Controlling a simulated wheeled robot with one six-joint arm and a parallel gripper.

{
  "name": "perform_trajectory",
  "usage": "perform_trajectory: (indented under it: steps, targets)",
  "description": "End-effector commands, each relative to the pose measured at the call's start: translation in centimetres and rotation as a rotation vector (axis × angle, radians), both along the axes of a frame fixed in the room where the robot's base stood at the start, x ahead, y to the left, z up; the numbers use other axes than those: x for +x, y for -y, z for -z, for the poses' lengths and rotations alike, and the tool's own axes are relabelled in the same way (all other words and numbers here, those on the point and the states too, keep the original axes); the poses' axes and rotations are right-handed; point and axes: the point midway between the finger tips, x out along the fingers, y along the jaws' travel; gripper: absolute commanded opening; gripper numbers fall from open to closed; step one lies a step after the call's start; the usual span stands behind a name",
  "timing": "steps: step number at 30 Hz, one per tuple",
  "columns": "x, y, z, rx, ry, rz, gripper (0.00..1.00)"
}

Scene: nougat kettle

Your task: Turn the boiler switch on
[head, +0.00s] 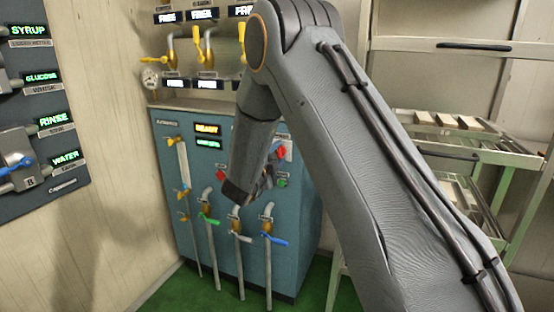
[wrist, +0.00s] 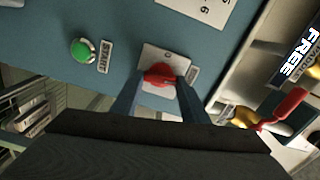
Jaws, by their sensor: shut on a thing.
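The red switch knob (wrist: 158,72) sits on a pale plate on the blue boiler cabinet in the wrist view. My gripper (wrist: 158,82) has one finger on each side of the knob and is shut on it. A small label beside the plate is too small to read. In the head view the red knob (head: 280,152) shows near the cabinet's right edge. My gripper (head: 264,183) reaches toward it from the lower left there, its fingertips mostly hidden behind my own arm. I cannot tell the switch's setting. An orange and a green display (head: 206,129) are lit on the cabinet.
A green button (wrist: 85,50) labelled START sits close to the switch. Taps with green, white and blue handles (head: 272,238) stick out below my gripper. Yellow-handled valves (head: 171,45) are above the cabinet. A tray rack (head: 465,145) stands at right.

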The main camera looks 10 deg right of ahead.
Motion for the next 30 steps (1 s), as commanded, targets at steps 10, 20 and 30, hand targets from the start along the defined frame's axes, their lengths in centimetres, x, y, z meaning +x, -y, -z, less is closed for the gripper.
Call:
perform_trajectory:
  steps: [10, 20, 30]
  targets:
    - [0.06, -0.13, 0.13, 0.138, 0.101, -0.003, 0.18]
    - [0.03, -0.14, 0.12, 0.175, 0.127, -0.003, 0.18]
    - [0.02, -0.15, 0.12, 0.175, 0.127, -0.003, 0.46]
